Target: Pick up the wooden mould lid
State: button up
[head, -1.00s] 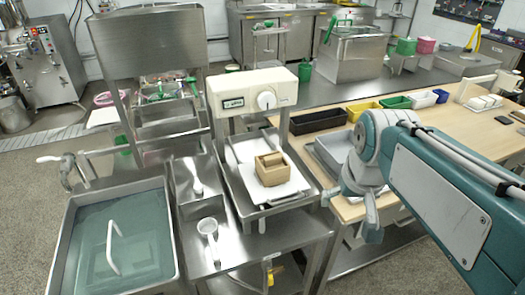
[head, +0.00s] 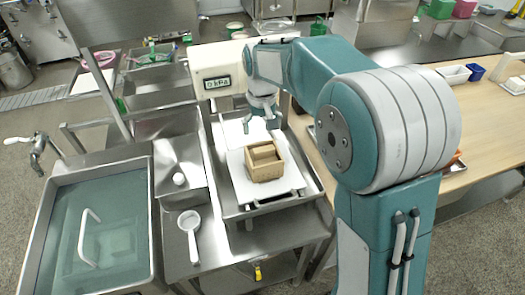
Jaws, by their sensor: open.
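The wooden mould (head: 266,173) is a small light-wood box standing on a white board (head: 238,178) in the steel press tray. The wooden mould lid (head: 263,152) sits in its top, with a raised block across it. My gripper (head: 260,124) is open and empty, pointing down. In the picture it is just above the mould, near its far side, and apart from the lid. The gap between the fingertips and the lid is hard to judge. My arm hides much of the press and bench on the right.
The white press housing (head: 215,85) with a kPa display stands close behind my gripper. A water-filled sink (head: 110,225) is at left. The wooden table (head: 480,110) is at right.

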aim_at(264, 148)
notch_tip(264, 148, down, 3)
jog(key=shift+a+r, duration=0.15)
jog(key=f, duration=0.2)
jog(key=d+f, duration=0.1)
jog(key=f, duration=0.2)
jog(key=shift+a+f, duration=0.15)
jog(key=shift+f, duration=0.2)
jog(key=shift+a, duration=0.1)
jog(key=shift+c, duration=0.3)
jog(key=c, duration=0.8)
